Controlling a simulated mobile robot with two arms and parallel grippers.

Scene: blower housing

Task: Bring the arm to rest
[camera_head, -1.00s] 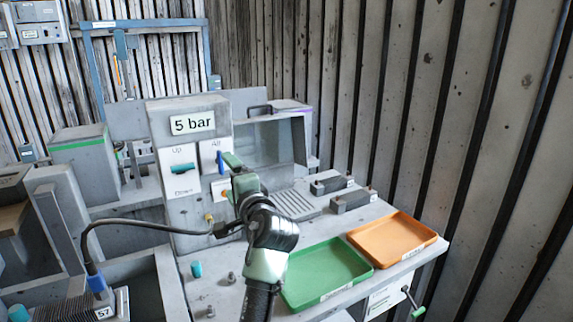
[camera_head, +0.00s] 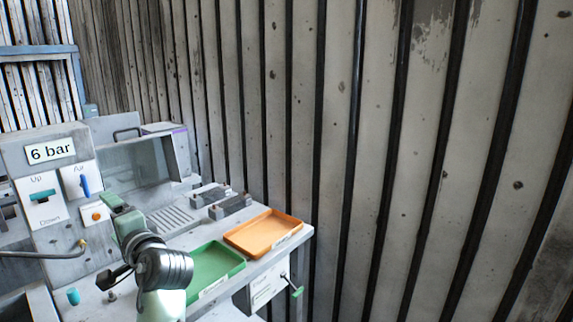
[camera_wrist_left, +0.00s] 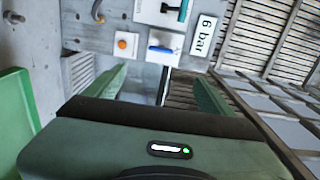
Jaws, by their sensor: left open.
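My left arm rises from the bottom of the head view, and its green gripper (camera_head: 116,207) is in front of the grey control panel (camera_head: 56,213), just right of its switches. In the left wrist view the two green fingers (camera_wrist_left: 158,88) are apart with nothing held between them. The panel has a "6 bar" sign (camera_head: 50,151), a teal Up/Down lever (camera_head: 41,196), a blue Air lever (camera_head: 85,185) and an orange button (camera_head: 96,215). My right gripper is not in view.
A green tray (camera_head: 238,267) and an orange tray (camera_head: 262,232) lie on the bench right of my arm. Dark blocks (camera_head: 230,206) and a clear-fronted box (camera_head: 140,163) stand behind. A green-handled crank (camera_head: 297,291) sticks out at the bench front. A ribbed wall closes the right.

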